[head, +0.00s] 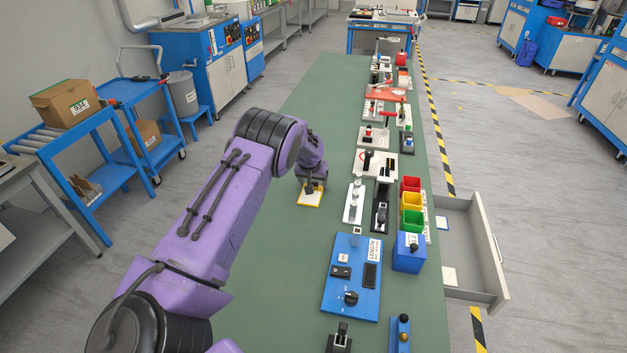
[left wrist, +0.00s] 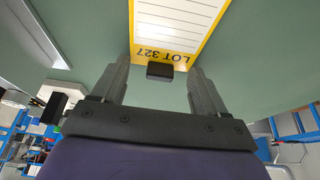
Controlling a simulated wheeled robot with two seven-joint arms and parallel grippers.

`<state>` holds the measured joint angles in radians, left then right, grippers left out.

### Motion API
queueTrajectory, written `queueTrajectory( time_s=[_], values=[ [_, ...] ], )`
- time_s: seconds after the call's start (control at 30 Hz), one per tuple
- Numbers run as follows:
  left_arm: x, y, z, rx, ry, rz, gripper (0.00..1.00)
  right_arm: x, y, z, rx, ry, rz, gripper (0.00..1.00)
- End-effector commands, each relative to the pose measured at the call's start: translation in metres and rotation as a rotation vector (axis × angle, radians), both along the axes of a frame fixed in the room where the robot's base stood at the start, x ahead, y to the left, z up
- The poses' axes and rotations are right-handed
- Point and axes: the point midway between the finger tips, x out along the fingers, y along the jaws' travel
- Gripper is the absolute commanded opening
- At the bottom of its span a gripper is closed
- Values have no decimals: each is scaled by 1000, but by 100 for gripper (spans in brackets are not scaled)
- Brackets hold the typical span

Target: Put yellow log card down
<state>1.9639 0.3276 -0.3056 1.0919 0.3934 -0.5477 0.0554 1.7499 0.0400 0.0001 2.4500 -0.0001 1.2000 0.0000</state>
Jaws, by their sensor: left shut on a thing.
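The yellow log card (head: 309,198) is a white lined sheet with a yellow border, at the green bench's left side. In the left wrist view the card (left wrist: 178,22) reads "LOT 327" and has a black grip block at its near edge. My left gripper (head: 313,187) is above the card and shut on it by this block, which sits between the fingers (left wrist: 160,75). The card looks flat, over or on the green top; I cannot tell whether it touches. My right gripper is not in view.
The green bench top (head: 290,260) is clear around the card. To its right stand a row of fixtures, a blue panel (head: 352,275) and red, yellow and green bins (head: 411,202). An open drawer (head: 470,240) at the right holds cards. Blue carts (head: 75,165) stand at left.

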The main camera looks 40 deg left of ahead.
Motion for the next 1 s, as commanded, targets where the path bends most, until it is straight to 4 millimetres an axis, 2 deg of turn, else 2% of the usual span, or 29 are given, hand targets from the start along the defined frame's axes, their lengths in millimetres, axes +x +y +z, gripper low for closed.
queueTrajectory(
  time_s=[0.2,0.23,0.3,0.57,0.67,0.77,1.0],
  values=[
    [0,0,-4,0,1,0,44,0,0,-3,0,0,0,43],
    [0,0,-3,0,1,0,80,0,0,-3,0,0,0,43],
    [0,0,-3,0,1,0,99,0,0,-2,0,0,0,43],
    [0,0,-2,0,1,0,99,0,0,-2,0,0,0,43],
    [-1,-1,5,-1,0,0,99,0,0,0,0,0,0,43],
    [-6,-5,22,-1,-2,-1,99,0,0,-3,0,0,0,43],
    [-27,-17,79,0,-2,-2,99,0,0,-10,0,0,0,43]
  ],
)
